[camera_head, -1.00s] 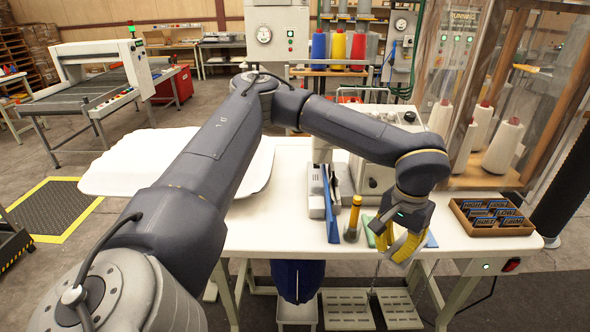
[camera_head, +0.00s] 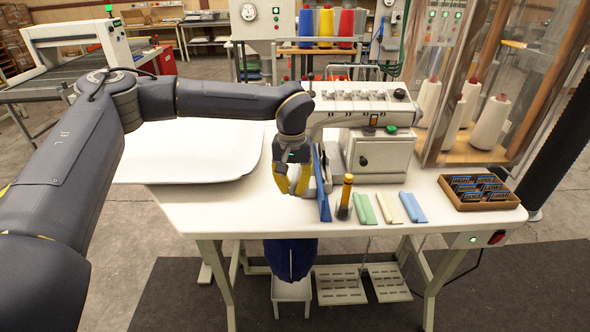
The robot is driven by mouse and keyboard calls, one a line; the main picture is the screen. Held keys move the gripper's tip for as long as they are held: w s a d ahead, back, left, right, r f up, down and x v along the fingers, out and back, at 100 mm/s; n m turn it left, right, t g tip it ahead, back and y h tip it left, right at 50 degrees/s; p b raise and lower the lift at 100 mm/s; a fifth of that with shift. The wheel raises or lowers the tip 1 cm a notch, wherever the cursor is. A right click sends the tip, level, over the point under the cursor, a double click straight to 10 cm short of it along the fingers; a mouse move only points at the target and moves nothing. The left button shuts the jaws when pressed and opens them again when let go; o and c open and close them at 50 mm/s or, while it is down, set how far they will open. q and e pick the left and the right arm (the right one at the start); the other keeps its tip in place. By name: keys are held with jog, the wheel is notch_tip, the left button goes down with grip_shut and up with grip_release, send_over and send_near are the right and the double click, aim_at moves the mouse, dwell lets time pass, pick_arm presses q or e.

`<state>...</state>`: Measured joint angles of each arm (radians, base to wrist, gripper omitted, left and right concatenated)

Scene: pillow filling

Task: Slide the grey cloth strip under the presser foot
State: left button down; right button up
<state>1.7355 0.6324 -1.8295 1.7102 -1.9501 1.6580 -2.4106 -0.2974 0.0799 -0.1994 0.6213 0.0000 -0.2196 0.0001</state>
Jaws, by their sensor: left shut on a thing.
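My left gripper (camera_head: 291,183), with yellow fingers, is at the left end of the sewing machine (camera_head: 377,152), low over the white table. Its fingers are closed together on something thin, which I take to be the grey cloth strip; the strip itself is mostly hidden and I cannot make out its edges. The presser foot is hidden behind my gripper and the blue upright plate (camera_head: 321,185), so I cannot tell whether the strip is beneath it. My right gripper is not in view.
Green (camera_head: 364,209), cream (camera_head: 387,208) and blue (camera_head: 413,207) strips lie at the table's front, right of a yellow-topped tool (camera_head: 345,197). A wooden box (camera_head: 479,192) stands at the right. A white tray-like surface (camera_head: 196,155) extends left. Thread cones (camera_head: 491,122) stand behind glass.

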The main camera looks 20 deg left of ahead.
aim_at(300, 171)
pick_arm(q)
jog(key=shift+n, duration=0.9)
jog(key=w, duration=0.8)
jog(key=shift+f, duration=0.25)
jog(key=shift+a+f, duration=0.1)
jog(key=shift+f, duration=1.6)
jog(key=shift+w+f, duration=0.2)
jog(key=shift+w+a+f, duration=0.2)
jog(key=shift+w+a, duration=0.2)
jog(key=shift+w, duration=0.65)
jog(key=shift+w+a+f, duration=0.15)
jog(key=shift+w+a, duration=0.2)
jog(key=shift+w, duration=0.65)
jog(key=shift+w+a+f, duration=0.2)
jog(key=shift+w+a, duration=0.2)
jog(key=shift+w, duration=0.65)
jog(key=shift+f, duration=0.3)
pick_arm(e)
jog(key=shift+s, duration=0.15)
pick_arm(q)
jog(key=c, duration=1.3)
grip_release()
jog(key=shift+c, duration=0.2)
